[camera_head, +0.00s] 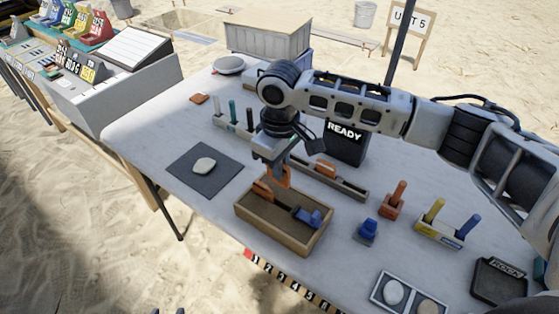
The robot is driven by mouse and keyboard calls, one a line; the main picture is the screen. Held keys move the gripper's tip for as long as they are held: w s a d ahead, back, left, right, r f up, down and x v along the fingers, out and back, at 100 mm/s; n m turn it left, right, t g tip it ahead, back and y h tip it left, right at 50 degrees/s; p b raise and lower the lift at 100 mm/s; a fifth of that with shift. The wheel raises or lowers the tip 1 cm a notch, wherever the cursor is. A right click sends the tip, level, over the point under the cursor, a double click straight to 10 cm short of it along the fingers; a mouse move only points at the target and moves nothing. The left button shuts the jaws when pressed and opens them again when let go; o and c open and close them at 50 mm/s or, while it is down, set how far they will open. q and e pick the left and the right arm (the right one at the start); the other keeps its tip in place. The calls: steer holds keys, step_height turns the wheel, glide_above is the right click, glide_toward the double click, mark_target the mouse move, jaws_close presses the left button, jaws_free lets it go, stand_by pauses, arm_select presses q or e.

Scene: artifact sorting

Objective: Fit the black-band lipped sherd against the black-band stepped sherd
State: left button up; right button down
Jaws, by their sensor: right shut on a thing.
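My right gripper (284,166) points down over a wooden tray (257,220) and is shut on an orange-brown sherd (286,180). The held sherd is just above or inside the tray; I cannot tell whether it touches anything. Another orange-brown sherd (262,190) is at the tray's left end, close to the held one. Bands, lip and step are too small to make out, so I cannot tell which sherd is lipped or stepped. A blue clamp-like piece (309,217) sits at the tray's right end.
A dark mat (222,178) with a pale stone (204,165) lies left of the tray. A rail (347,187) holding an orange-brown piece (325,168) runs behind it. Blue (367,232) and red (392,204) blocks stand right. The table's front edge is near the tray.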

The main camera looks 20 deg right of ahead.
mark_target(280, 184)
steer(key=shift+f, duration=1.6)
steer(key=shift+f+b, duration=0.5)
steer(key=shift+f, duration=0.45)
arm_select(q)
steer(key=shift+w+d, duration=0.1)
steer(key=shift+w, duration=0.1)
arm_select(e)
steer(key=shift+f, duration=0.35)
arm_select(q)
steer(key=shift+s+f, duration=0.1)
steer(key=shift+r, duration=0.2)
arm_select(e)
steer(key=shift+r, duration=0.1)
arm_select(q)
steer(key=shift+r+p, duration=0.35)
steer(key=shift+p, duration=0.2)
steer(key=shift+r+p, duration=0.3)
